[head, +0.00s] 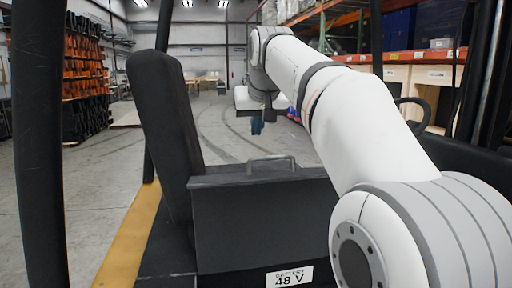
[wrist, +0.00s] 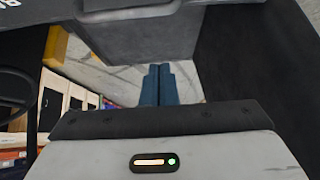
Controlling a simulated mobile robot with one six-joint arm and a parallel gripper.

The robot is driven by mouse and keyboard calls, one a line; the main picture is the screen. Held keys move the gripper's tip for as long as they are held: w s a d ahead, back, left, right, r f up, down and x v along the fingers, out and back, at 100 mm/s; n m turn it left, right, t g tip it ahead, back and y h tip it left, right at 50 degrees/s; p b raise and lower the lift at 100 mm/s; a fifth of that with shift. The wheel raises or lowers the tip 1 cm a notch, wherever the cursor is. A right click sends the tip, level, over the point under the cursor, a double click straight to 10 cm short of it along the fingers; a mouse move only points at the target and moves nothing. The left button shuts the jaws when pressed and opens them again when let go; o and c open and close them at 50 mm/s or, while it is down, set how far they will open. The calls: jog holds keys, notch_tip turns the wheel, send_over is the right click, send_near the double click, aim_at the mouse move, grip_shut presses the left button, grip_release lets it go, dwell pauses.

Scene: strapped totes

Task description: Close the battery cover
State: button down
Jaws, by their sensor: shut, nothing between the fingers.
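The battery cover (head: 265,215) is a dark grey panel in the lower middle of the head view, with a metal handle (head: 272,160) along its top edge. I cannot tell clearly how far the cover stands open.
A black seat back (head: 165,120) stands left of the cover, and a dark post (head: 40,150) rises at the far left. A yellow edge (head: 130,235) runs along the floor side. Shelving (head: 430,75) is at the right. The floor behind is open.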

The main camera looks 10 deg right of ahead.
aim_at(258, 174)
jog(key=x, duration=0.5)
jog(key=shift+s+f+p, duration=0.1)
jog(key=shift+s+p, duration=0.1)
jog(key=shift+p, duration=0.15)
jog(key=s, duration=0.3)
jog(key=shift+s+f, duration=0.1)
jog(key=shift+f, duration=0.2)
jog(key=shift+s+f, duration=0.15)
jog(key=shift+f, duration=0.1)
